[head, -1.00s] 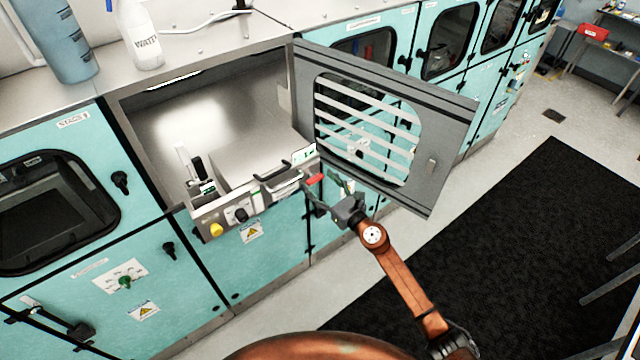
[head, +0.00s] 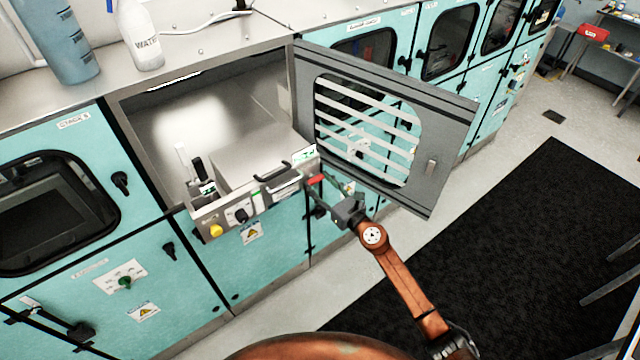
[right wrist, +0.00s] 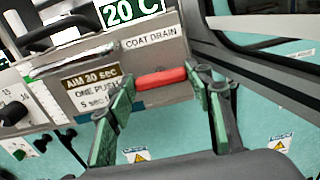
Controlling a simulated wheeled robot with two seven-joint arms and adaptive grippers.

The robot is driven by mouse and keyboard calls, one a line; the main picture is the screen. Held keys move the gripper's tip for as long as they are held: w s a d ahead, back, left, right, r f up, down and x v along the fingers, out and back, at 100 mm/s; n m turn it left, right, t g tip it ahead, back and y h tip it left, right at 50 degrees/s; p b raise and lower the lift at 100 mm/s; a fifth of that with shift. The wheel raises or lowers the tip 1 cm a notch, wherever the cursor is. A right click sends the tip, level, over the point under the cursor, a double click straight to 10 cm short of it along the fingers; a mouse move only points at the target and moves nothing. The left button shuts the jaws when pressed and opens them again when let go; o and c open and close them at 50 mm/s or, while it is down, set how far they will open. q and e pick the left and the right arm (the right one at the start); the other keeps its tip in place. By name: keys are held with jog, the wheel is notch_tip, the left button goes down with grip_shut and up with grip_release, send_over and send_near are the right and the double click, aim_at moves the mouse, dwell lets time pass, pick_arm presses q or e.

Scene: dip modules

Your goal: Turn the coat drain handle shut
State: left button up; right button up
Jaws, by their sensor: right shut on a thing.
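The coat drain handle (head: 315,180) is a short red lever at the right end of the metal control panel (head: 222,217). In the right wrist view the red handle (right wrist: 161,77) lies nearly level in the picture, just below the COAT DRAIN label (right wrist: 151,39). My right gripper (head: 326,190) reaches the handle from the front right. In the right wrist view its green-padded fingers (right wrist: 161,80) are at the two ends of the handle, shut on it. The handle's pivot is hidden or too small to make out. My left gripper is not in view.
An open grey door (head: 452,150) with a slatted window stands just right of the panel, close to my right arm. An open metal chamber (head: 215,110) lies behind the panel. A water bottle (head: 138,35) stands on the top ledge.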

jog(key=m+p, duration=0.1)
jog(key=m, duration=0.3)
jog(key=shift+m, duration=0.4)
jog(key=m+p, duration=0.1)
jog(key=m, duration=0.3)
jog(key=shift+d+m+p, duration=0.1)
jog(key=shift+m+p, duration=0.2)
jog(key=shift+p, duration=0.1)
jog(key=m+p, duration=0.1)
jog(key=m, duration=0.3)
jog(key=shift+w+f+m+p, duration=0.15)
jog(key=shift+m+p, duration=0.65)
jog(key=shift+m, duration=1.5)
jog(key=o, duration=1.2)
jog(key=shift+c, duration=0.2)
